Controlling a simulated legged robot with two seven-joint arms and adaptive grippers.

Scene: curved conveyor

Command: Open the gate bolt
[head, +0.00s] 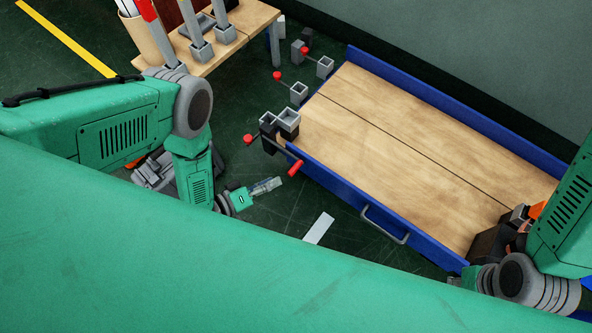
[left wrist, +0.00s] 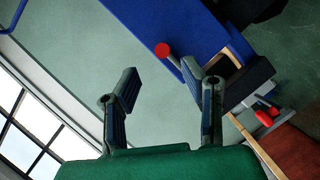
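The likely gate bolt is a thin dark rod with a red handle (head: 295,168) at the near left corner of the blue-framed wooden bed, in the head view. Its rod runs to a bracket with grey square cups (head: 288,119). My left gripper (head: 270,185) is below and left of the red handle, apart from it. In the left wrist view its two fingers (left wrist: 160,78) are spread with nothing between them. A red round end (left wrist: 162,50) on a grey rod lies beyond them against a blue panel (left wrist: 170,20). My right gripper's fingers cannot be made out at lower right.
A metal loop handle (head: 385,226) is on the near blue side. More red-knobbed cups (head: 324,67) stand near the bed's far left end. A wooden table (head: 240,20) with grey posts is at upper left. The wooden bed (head: 400,140) is mostly bare. A pale strip (head: 319,228) lies on the floor.

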